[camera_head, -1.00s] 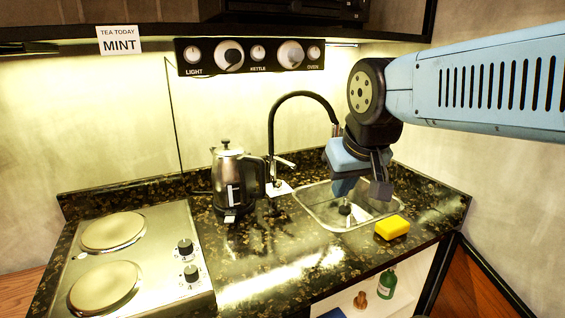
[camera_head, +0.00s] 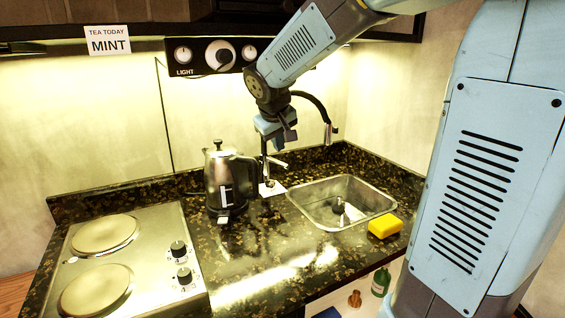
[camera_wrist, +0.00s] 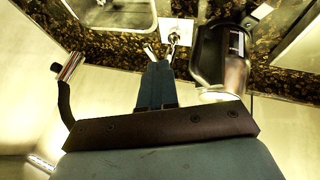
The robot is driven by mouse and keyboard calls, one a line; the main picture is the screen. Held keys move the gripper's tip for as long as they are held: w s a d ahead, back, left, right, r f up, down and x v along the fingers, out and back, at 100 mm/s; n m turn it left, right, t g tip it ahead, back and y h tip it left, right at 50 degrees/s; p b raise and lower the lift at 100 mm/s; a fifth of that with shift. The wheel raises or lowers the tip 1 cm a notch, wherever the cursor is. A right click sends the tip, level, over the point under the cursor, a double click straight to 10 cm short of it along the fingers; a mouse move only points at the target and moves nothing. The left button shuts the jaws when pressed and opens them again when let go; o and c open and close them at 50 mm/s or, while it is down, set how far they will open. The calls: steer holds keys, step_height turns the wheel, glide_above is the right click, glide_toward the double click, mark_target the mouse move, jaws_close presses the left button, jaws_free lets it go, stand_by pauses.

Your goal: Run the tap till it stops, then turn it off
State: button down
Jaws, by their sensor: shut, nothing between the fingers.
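The tap is a black gooseneck with a chrome spout (camera_head: 329,133); its chrome lever (camera_head: 279,164) sticks out near the base beside the sink. No water stream shows under the spout. My gripper (camera_head: 279,143) points down in front of the tap's column, above the lever, and hides part of it. In the wrist view my gripper (camera_wrist: 156,64) is shut and empty, its tips close to the tap's base (camera_wrist: 173,39); I cannot tell whether they touch the lever. The spout (camera_wrist: 68,66) hangs at the left there. The steel sink (camera_head: 303,201) holds a dark object at its bottom.
A steel kettle (camera_head: 219,178) stands close left of the tap. A yellow sponge (camera_head: 384,226) lies at the sink's front right. A hob (camera_head: 148,262) is at the left. A control panel (camera_head: 201,57) hangs above. The counter's front middle is clear.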

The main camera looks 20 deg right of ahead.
steer(key=w+a+f, duration=0.2)
steer(key=w, duration=0.3)
glide_toward(275, 161)
steer(key=s+a+f, duration=0.1)
steer(key=s+f, duration=0.2)
steer(key=f, duration=0.2)
steer(key=shift+n, duration=0.4)
steer(key=shift+w+d+f, duration=0.2)
steer(key=shift+w+d, duration=0.1)
steer(key=shift+d, duration=0.3)
steer(key=shift+w+d+f, duration=0.15)
steer(key=shift+w+d, duration=0.15)
steer(key=shift+d, duration=0.3)
steer(key=shift+w+d+f, duration=0.2)
steer(key=shift+w+d, duration=0.1)
steer(key=shift+d, duration=0.3)
